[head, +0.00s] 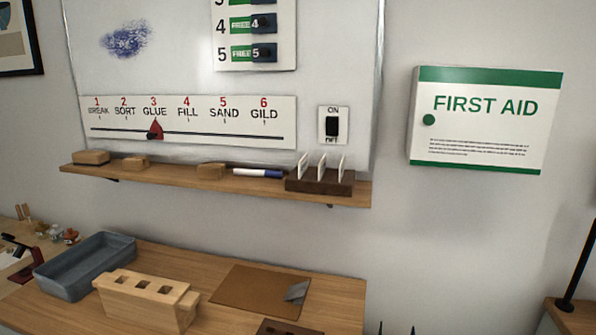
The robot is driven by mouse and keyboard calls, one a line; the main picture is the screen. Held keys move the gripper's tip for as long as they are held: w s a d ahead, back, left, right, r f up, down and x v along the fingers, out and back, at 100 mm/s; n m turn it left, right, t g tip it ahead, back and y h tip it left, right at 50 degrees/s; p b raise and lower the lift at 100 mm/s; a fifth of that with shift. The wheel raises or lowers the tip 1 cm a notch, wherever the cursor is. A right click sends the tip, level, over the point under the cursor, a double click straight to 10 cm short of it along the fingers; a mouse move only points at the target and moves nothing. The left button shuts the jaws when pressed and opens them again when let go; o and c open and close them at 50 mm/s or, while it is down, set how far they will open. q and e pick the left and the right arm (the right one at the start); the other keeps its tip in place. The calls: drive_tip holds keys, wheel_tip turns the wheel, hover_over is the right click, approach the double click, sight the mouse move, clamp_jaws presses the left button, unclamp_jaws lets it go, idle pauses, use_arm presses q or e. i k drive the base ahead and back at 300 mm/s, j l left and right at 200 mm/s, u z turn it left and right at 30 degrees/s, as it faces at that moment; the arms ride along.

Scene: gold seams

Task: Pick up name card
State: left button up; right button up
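Three white cards stand upright in a dark wooden holder (319,187) at the right end of the wall shelf. They are a left card (303,167), a middle card (321,167) and a right card (341,167). I see them nearly edge-on, so no names can be read. Neither of my grippers can be made out in the head view.
The shelf (222,186) also holds a marker (258,173) and several wooden blocks. Below, the bench has a grey tray (85,266), a slotted wooden block (146,300) and a brown mat (250,290). A first aid box (485,120) hangs at right. Small dark tips at the bottom edge are unclear.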

sight(322, 168)
drive_tip(key=j+u, duration=0.15)
drive_tip(key=j, duration=0.4)
drive_tip(key=i+j+u, duration=0.1)
drive_tip(key=j, duration=0.4)
drive_tip(key=i+j+u, duration=0.15)
drive_tip(key=j, duration=0.35)
